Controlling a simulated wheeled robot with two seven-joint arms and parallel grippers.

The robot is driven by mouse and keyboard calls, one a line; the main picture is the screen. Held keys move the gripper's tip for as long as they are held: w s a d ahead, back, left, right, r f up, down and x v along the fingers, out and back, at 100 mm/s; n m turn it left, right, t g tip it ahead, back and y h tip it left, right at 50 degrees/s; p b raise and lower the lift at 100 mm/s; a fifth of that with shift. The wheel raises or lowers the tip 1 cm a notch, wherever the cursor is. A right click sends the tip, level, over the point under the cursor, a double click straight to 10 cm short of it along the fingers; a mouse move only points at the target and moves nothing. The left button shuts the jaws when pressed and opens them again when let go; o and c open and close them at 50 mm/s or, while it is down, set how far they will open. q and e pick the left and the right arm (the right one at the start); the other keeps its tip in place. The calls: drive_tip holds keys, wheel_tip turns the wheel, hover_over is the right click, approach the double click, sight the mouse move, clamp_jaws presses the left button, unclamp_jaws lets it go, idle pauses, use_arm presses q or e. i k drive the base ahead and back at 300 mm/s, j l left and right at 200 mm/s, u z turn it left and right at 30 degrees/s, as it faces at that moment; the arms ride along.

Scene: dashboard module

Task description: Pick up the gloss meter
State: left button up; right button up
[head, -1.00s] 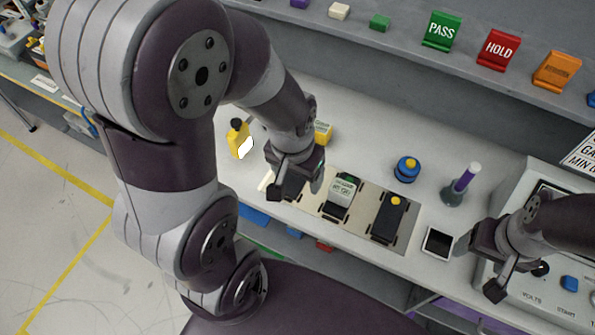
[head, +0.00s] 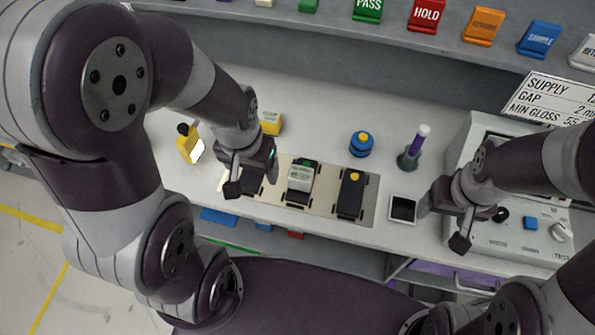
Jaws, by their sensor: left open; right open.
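A small pale block with a green-marked top (head: 300,178) sits on a dark base in the middle of the beige mat (head: 328,208). It looks most like the gloss meter, but its label is too small to read. My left gripper (head: 252,180) is open above the left end of the mat, over a dark piece (head: 243,184) that it partly hides. The gripper is left of the pale block and apart from it. My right gripper (head: 446,222) is open and empty in front of the grey console, right of a small dark-topped tray (head: 403,209).
A black piece with a yellow knob (head: 351,193) lies at the mat's right. The console (head: 475,140) fills the right.

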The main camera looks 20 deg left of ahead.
sight(299, 177)
drive_tip(key=k+z, duration=0.2)
drive_tip(key=z, duration=0.3)
drive_tip(key=k+l+z, duration=0.15)
drive_tip(key=z, duration=0.35)
drive_tip(key=k+l+z, duration=0.2)
drive_tip(key=z, duration=0.25)
drive_tip(key=k+j+z, duration=0.4)
drive_tip(key=j, duration=0.45)
drive_tip(key=k+j+z, duration=0.4)
drive_tip(key=k+j, duration=0.3)
